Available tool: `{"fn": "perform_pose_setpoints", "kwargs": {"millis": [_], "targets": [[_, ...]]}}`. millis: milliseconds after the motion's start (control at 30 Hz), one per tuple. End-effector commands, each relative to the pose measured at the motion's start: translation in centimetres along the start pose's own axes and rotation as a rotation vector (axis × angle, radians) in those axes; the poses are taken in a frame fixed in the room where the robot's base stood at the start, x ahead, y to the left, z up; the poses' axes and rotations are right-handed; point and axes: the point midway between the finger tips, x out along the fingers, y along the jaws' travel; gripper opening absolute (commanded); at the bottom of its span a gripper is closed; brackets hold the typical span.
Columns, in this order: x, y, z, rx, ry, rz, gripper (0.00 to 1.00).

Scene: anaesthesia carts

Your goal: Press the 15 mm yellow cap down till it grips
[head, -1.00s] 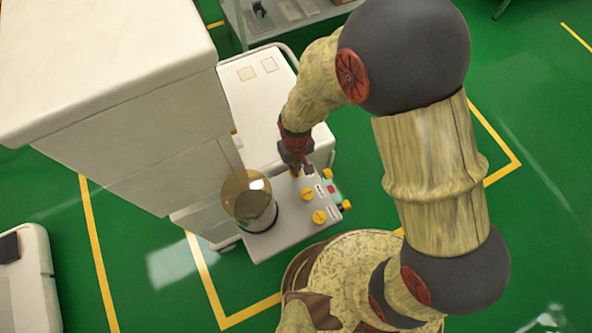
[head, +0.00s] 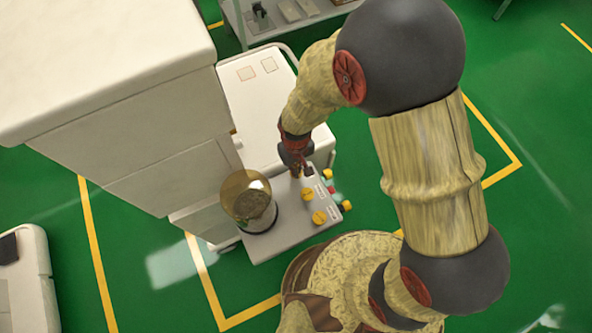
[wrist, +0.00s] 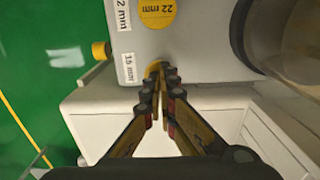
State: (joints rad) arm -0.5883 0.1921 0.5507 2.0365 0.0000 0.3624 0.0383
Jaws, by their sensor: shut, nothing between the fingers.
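The 15 mm yellow cap (wrist: 152,68) is on the top of the grey machine block (wrist: 190,40), beside the label reading 15 mm. My gripper (wrist: 158,78) is shut, its fingertips over the cap and hiding most of it. I cannot tell whether the tips touch the cap or how far down it sits. In the head view my gripper (head: 303,173) points down at the far end of the block, and the cap is mostly hidden there.
A larger yellow cap marked 22 mm (wrist: 155,12) is near the 15 mm one. Another yellow part (wrist: 100,50) sticks out from the block's side. A clear amber-topped canister (head: 248,200) stands left of the gripper. A tall white cabinet (head: 110,110) is further left.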

Motion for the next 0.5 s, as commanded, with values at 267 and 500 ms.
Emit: {"fn": "perform_pose_setpoints", "kwargs": {"millis": [267,500], "targets": [[-0.1,0.0,0.0,0.0,0.0,0.0,0.0],[-1.7,0.0,0.0,0.0,0.001,0.0,0.0]]}}
